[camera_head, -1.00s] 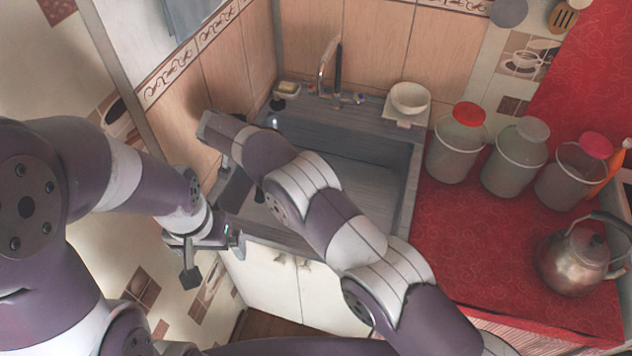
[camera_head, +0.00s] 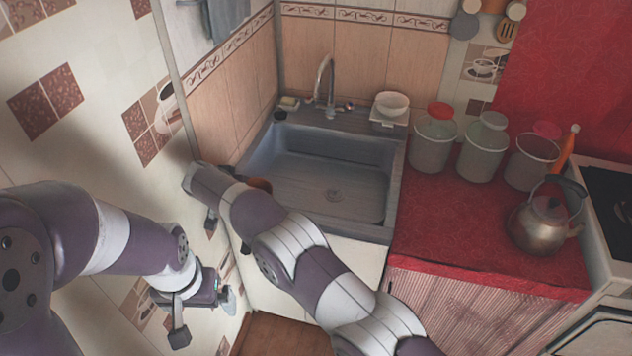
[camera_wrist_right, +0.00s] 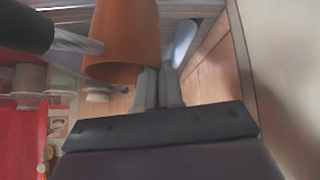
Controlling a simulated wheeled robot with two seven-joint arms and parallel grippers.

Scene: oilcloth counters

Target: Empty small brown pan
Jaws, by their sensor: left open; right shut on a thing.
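The small brown pan (camera_wrist_right: 122,45) fills the upper middle of the right wrist view. A thick black handle (camera_wrist_right: 25,28) is joined to its left side by a metal piece. The fingers of my right gripper (camera_wrist_right: 158,82) are shut on the pan's wall near its rim. The pan's mouth faces the bottom of that picture, which looks upside down; its contents are hidden. In the head view only a bit of the pan (camera_head: 261,184) shows behind my right wrist, by the sink's left edge. My left gripper (camera_head: 204,314) is open and empty, low at the left.
The grey sink (camera_head: 325,172) with its tap (camera_head: 328,85) looks empty. Lidded jars (camera_head: 433,140) and a metal kettle (camera_head: 543,222) stand on the red counter (camera_head: 450,225). A white bowl (camera_head: 391,103) is on the sink's back right corner. A tiled wall is close at left.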

